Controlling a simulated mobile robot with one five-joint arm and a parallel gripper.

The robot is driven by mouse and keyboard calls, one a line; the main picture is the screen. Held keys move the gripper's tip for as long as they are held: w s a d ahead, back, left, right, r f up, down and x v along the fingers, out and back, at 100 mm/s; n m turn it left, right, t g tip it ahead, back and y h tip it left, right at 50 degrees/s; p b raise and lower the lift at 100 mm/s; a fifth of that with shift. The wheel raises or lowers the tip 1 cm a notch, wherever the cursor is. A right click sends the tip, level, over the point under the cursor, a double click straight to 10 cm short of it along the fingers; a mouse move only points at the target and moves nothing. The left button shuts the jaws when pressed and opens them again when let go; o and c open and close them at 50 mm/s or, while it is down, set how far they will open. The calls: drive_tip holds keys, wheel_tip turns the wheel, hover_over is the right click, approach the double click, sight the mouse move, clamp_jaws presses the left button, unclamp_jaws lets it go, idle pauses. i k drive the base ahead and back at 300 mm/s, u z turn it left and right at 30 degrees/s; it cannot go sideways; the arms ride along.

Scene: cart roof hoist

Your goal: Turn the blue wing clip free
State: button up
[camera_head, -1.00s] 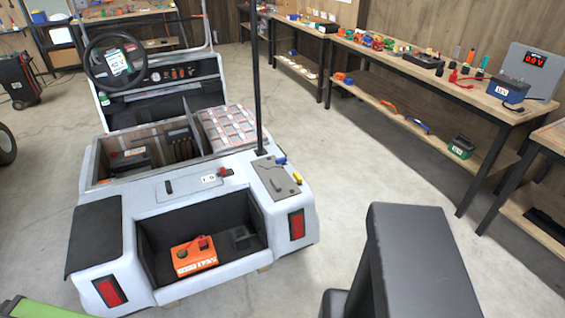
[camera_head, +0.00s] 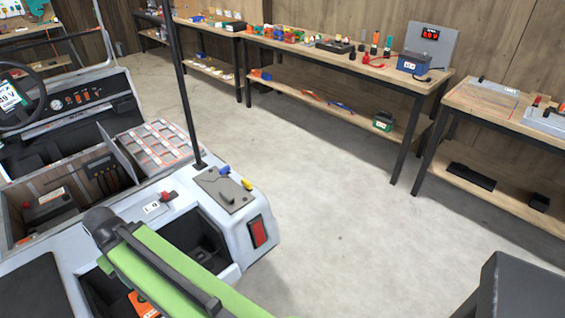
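The blue wing clip (camera_head: 224,169) sits at the far edge of a grey plate (camera_head: 216,194) on the cart's rear right corner, close to the foot of a black post (camera_head: 179,80). A yellow clip (camera_head: 247,184) sits at the same plate's right edge. Whether the blue clip is turned is too small to tell. My green arm link crosses the cart's rear at the lower left. My gripper is not in view, and nothing of mine touches the blue clip.
The white cart (camera_head: 235,240) has an open rear bay, partly hidden by my arm, with an orange battery (camera_head: 143,303) in it. A long workbench (camera_head: 350,65) with tools runs along the back wall. Clear concrete floor (camera_head: 340,200) lies right of the cart.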

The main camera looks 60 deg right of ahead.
sight(226, 170)
drive_tip(key=z, duration=0.3)
drive_tip(key=i, duration=1)
drive_tip(key=u, duration=0.05)
